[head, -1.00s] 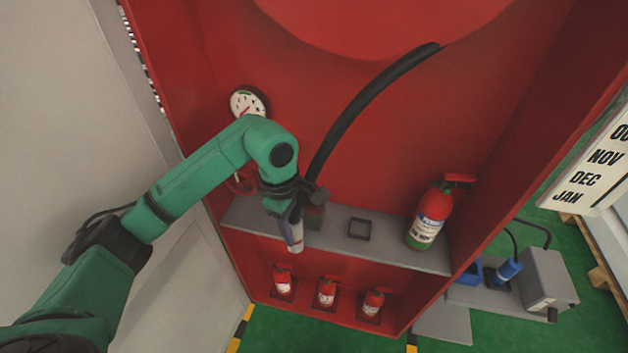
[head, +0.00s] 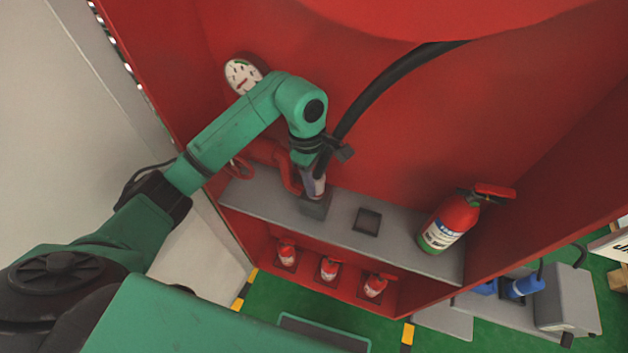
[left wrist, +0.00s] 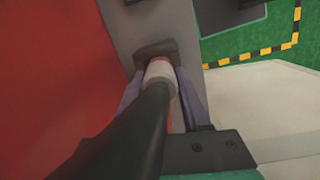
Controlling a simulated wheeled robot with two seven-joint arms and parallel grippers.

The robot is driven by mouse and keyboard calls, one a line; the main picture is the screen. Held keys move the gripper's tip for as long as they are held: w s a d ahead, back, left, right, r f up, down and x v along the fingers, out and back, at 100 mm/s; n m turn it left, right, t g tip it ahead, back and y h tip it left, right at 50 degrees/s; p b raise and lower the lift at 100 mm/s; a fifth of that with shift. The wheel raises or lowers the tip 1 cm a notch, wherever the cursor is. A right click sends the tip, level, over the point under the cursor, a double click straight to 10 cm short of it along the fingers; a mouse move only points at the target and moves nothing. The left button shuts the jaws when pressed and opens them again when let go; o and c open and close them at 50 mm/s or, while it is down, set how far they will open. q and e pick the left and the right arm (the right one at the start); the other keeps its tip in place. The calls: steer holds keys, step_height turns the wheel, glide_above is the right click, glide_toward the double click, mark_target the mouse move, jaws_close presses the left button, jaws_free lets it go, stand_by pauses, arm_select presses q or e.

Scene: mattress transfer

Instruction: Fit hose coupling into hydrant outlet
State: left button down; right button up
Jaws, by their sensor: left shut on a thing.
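The hose coupling (head: 314,184) is a pale, silvery cylinder on the end of a black hose (head: 385,78). My left gripper (head: 313,180) is shut on it above the left part of the grey shelf. In the left wrist view, the coupling (left wrist: 161,72) sits between the gripper's two fingers (left wrist: 163,88), its far end at a dark square block (left wrist: 155,48). The block also shows in the head view (head: 316,208), beside a red pipe (head: 288,178). This appears to be the hydrant outlet. Whether the coupling is inside it or only against it I cannot tell.
A large fire extinguisher (head: 448,222) stands on the right of the grey shelf (head: 395,240). An empty dark square holder (head: 367,220) lies between. Three small extinguishers (head: 329,268) stand below. A gauge (head: 242,75) is on the red back wall. The cabinet's right side has free room.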

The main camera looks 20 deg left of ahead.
arm_select(q)
steer(key=c, duration=0.8)
jaws_free()
steer(key=shift+f, duration=0.2)
steer(key=o, duration=0.4)
steer(key=shift+w+f, duration=0.1)
steer(key=shift+w, duration=0.1)
steer(key=shift+r, duration=0.3)
steer(key=r+p, duration=0.2)
steer(key=r, duration=0.2)
steer(key=a+r+p, duration=0.1)
steer(key=r+p, duration=0.1)
steer(key=r, duration=0.1)
steer(key=r+p, duration=0.2)
steer(key=r, duration=0.2)
steer(key=shift+a+r, duration=0.2)
steer(key=shift+r, duration=0.1)
steer(key=shift+w+f, duration=0.1)
